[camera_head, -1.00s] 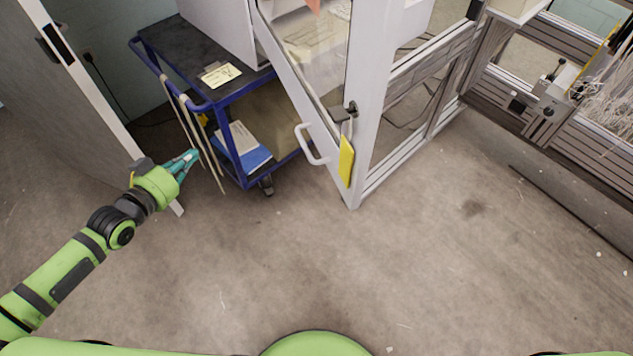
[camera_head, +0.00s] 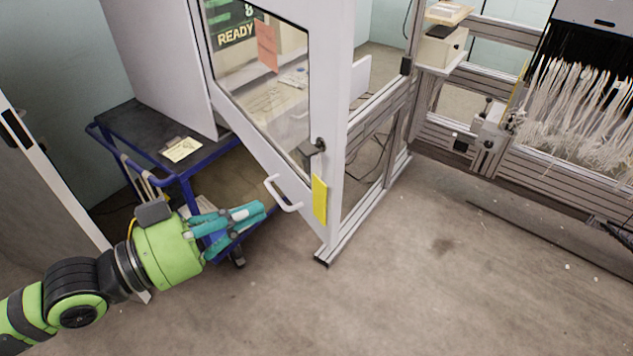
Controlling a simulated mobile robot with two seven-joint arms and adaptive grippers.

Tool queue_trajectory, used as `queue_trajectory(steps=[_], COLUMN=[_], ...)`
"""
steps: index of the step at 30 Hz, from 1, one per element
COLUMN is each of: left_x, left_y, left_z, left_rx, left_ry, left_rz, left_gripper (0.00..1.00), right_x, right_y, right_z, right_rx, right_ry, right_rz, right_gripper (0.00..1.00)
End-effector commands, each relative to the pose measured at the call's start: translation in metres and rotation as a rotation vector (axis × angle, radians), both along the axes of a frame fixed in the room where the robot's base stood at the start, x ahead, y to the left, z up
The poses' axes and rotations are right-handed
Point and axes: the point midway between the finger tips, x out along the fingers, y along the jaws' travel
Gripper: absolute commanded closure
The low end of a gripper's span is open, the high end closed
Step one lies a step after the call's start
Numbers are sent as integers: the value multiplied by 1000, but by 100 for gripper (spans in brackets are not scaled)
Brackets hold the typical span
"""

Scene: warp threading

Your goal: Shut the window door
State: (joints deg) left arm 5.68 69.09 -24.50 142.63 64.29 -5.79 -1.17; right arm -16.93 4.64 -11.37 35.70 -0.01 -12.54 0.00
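The window door (camera_head: 262,150) is a white-framed glass panel that stands open, swung out to the left of its frame post. A white bar handle (camera_head: 284,194) sits low on the door near the post side. A dark latch (camera_head: 311,150) and a yellow tag (camera_head: 320,200) are on the post beside it. My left gripper (camera_head: 258,212), green with teal fingers, is just left of the handle, apart from it in the picture. Its fingers look close together with nothing visible between them, but the angle hides whether they touch. My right gripper is out of view.
A blue cart (camera_head: 200,168) with a dark top and a paper note (camera_head: 182,149) stands behind my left gripper. A grey panel (camera_head: 45,190) is at far left. The loom frame with white threads (camera_head: 570,95) is at right. The floor (camera_head: 420,290) in front is clear.

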Motion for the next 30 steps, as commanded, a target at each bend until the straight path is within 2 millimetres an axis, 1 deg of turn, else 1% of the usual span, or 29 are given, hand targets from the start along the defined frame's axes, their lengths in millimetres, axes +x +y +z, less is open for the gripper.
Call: queue_trajectory(steps=[1, 8, 21, 25, 30], left_x=[4, 19, 52, 59, 62], left_y=[-4, -27, -80, -89, -94], left_z=[5, 5, 4, 2, 0], left_rx=[-7, -5, -2, -1, 3], left_ry=[-1, 0, 1, 1, -1], left_rz=[2, 2, -1, 1, 0], left_gripper=[100, 100, 100, 100, 100], right_x=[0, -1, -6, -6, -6], right_y=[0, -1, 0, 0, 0], right_z=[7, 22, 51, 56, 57], right_rx=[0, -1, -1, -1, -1], right_ry=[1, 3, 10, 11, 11], right_rz=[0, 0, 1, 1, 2], right_gripper=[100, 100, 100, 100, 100])
